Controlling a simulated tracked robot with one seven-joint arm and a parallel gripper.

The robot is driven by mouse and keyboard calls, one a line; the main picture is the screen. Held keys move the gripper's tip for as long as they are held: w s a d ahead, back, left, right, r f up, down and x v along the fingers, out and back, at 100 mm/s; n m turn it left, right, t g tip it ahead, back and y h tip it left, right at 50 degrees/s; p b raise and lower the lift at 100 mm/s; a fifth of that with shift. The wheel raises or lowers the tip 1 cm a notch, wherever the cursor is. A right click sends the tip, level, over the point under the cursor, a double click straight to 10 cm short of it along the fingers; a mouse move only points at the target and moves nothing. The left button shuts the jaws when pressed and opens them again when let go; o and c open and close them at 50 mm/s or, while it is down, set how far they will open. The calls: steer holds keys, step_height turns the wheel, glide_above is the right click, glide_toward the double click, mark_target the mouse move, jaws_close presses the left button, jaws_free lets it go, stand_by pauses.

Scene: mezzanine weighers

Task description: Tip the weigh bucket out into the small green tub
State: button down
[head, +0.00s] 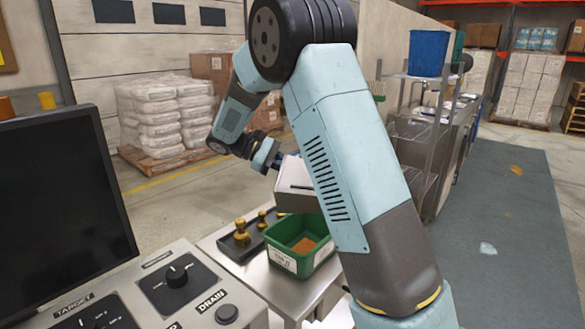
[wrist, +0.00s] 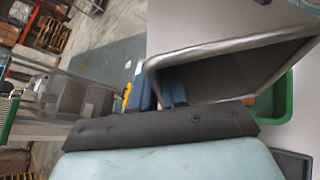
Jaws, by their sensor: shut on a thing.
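The weigh bucket (head: 292,196) is a pale metal scoop-like box above the small green tub (head: 281,259), partly hidden behind my arm. My gripper (head: 267,158) is shut on the bucket at its left side. In the wrist view the blue fingers (wrist: 160,88) meet the near side of the bucket (wrist: 215,48). Its mouth is open to view, and the grey inside that shows looks bare. The bucket looks tilted. The tub has a white label and some orange-brown material on its floor. Its green wall also shows beyond the bucket in the wrist view (wrist: 284,100).
A dark tray (head: 240,250) with brass weights stands left of the tub on the steel table (head: 283,292). A control panel (head: 183,290) and a black screen (head: 60,200) are at the left. A metal rack (head: 440,150) with a blue bin (head: 428,53) stands behind at right.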

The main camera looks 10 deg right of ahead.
steer(key=y, duration=0.1)
steer(key=d+r+t+y, duration=0.1)
steer(key=y, duration=0.1)
steer(key=s+d+r+t+y, duration=0.1)
steer(key=shift+y, duration=0.4)
steer(key=y, duration=0.1)
steer(key=d+t+y, duration=0.1)
steer(key=shift+s+r+y, duration=0.2)
steer(key=shift+s+y, duration=0.05)
steer(key=shift+y, duration=0.05)
steer(key=t+y, duration=0.1)
steer(key=d+t+y, duration=0.1)
steer(key=y, duration=0.1)
steer(key=shift+s+d+r+m, duration=0.2)
steer(key=shift+s+d+m, duration=0.1)
steer(key=shift+s, duration=0.1)
steer(key=shift+s+d+f+t+y, duration=0.2)
steer(key=shift+d+t+y, duration=0.2)
steer(key=shift+y, duration=0.45)
steer(key=shift+s+d+f+t+y, duration=0.15)
steer(key=shift+d+t+y, duration=0.25)
steer(key=shift+y, duration=0.5)
steer(key=shift+s+d+f+t+y, duration=0.1)
steer(key=shift+s+d+t+y, duration=0.15)
steer(key=shift+t+y, duration=0.45)
steer(key=shift+y, duration=0.25)
